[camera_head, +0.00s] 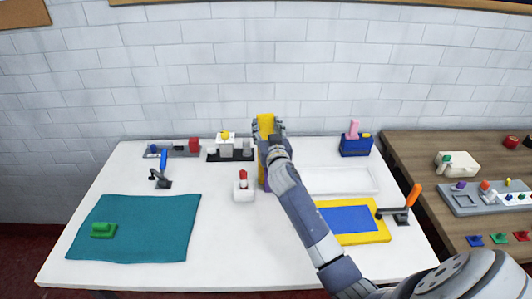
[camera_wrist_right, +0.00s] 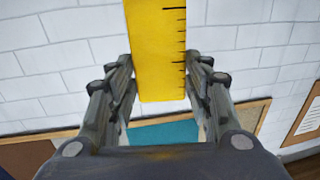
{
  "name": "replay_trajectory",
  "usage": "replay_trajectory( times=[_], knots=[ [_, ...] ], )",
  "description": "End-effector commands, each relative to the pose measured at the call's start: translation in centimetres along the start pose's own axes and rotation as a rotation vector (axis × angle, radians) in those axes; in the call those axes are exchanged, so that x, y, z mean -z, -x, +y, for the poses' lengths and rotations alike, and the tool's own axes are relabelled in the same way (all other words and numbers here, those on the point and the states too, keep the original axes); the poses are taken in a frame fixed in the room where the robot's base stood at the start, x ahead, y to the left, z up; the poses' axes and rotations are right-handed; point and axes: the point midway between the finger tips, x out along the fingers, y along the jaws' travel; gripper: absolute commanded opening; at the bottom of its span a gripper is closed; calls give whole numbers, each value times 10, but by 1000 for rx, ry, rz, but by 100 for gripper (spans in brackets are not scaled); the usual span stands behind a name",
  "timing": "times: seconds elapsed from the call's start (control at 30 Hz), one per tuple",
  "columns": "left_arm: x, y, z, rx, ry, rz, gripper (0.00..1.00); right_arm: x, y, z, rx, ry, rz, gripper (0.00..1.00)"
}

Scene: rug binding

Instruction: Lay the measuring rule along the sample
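My right gripper (camera_head: 267,133) is shut on the yellow measuring rule (camera_head: 265,121), near the back middle of the table. The rule is upright, its top above the gripper and its lower part below, partly hidden by my arm. In the right wrist view the rule (camera_wrist_right: 160,45) stands between the two fingers (camera_wrist_right: 160,75), with black tick marks along its right edge. A blue rectangle (camera_head: 348,219) lies in a yellow frame (camera_head: 376,236) at the right, and a teal cloth (camera_head: 150,235) lies at the left. I cannot tell which is the sample. My left gripper is not in view.
A green block (camera_head: 103,230) lies on the teal cloth. A white block with a red top (camera_head: 243,189) stands mid-table. Tool holders line the back, with a blue box (camera_head: 356,146) at back right. An orange-handled clamp (camera_head: 412,197) stands by the yellow frame. The front middle is clear.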

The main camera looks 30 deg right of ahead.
Motion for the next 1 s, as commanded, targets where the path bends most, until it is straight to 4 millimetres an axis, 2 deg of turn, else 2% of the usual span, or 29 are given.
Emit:
replay_trajectory(
  times=[0.03,0.07,0.3,0.47,0.67,1.0],
  knots=[
    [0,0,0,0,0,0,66,0,0,0,0,0,-1,4],
    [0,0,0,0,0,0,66,0,0,0,0,0,1,0],
    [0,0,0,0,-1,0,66,2,0,0,0,0,1,0],
    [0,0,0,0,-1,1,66,13,0,0,-1,1,5,0],
    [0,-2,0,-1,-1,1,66,45,0,0,-1,0,8,0],
    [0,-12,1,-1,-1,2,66,122,0,0,0,-2,8,0]
  ],
)
